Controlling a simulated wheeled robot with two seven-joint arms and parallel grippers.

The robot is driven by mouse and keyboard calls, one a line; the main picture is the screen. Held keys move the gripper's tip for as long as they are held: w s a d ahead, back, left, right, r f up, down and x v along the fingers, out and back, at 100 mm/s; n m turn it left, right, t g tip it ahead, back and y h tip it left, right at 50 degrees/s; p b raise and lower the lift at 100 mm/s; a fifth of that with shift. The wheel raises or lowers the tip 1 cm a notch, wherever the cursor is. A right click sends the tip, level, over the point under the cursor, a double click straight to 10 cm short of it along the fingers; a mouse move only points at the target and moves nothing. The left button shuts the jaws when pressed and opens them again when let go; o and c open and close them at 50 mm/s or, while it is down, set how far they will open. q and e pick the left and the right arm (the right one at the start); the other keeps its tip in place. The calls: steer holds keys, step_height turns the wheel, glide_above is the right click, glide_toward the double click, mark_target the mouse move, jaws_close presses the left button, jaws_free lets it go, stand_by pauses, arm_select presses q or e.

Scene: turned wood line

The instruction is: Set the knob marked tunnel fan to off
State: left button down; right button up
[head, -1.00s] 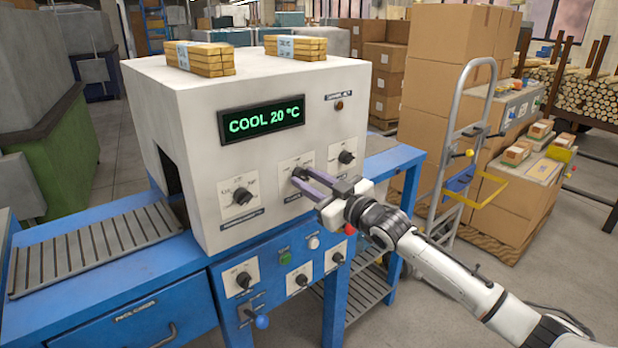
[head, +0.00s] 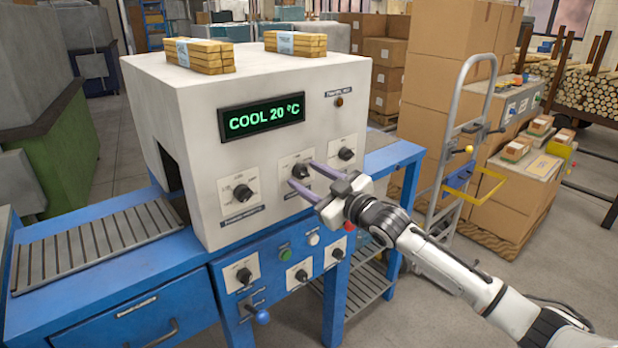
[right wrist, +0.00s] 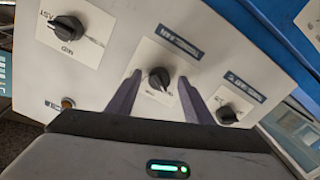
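The white machine housing (head: 190,110) carries a row of three black knobs on pale plates. My right gripper (head: 300,175) is at the middle knob (head: 303,171). In the right wrist view its two purple fingers (right wrist: 158,82) are open, one on each side of this knob (right wrist: 159,78), with a gap on both sides. The left knob (head: 243,193) and right knob (head: 346,154) are clear of the fingers. The label (right wrist: 178,42) by the middle knob is too blurred to read with certainty, as is its setting. My left gripper is in neither view.
A green-lit display (head: 262,118) reads COOL 20 °C. The blue lower panel (head: 265,270) has more knobs and buttons and a blue-handled lever (head: 262,317). A hand truck (head: 458,150) and stacked cartons (head: 445,60) stand to the right.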

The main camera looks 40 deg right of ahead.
steer(key=s, duration=1)
steer(key=shift+s+d+b, duration=0.15)
steer(key=shift+d+b, duration=0.2)
steer(key=shift+d, duration=0.05)
stand_by(0.4)
steer(key=s+a+f+m+g, duration=0.1)
steer(key=s+a+f, duration=0.1)
steer(key=f, duration=0.5)
steer(key=s+a+f+g, duration=0.2)
steer(key=f, duration=0.5)
steer(key=s+a+f+m+g, duration=0.2)
steer(key=s+a+f+g, duration=0.4)
steer(key=s+a+f, duration=1.4)
step_height(320, 180, down, 3)
steer(key=shift+s+a+r+g+y, duration=0.1)
steer(key=shift+s+a+g+y, duration=0.25)
steer(key=shift+s, duration=0.5)
steer(key=shift+d, duration=0.15)
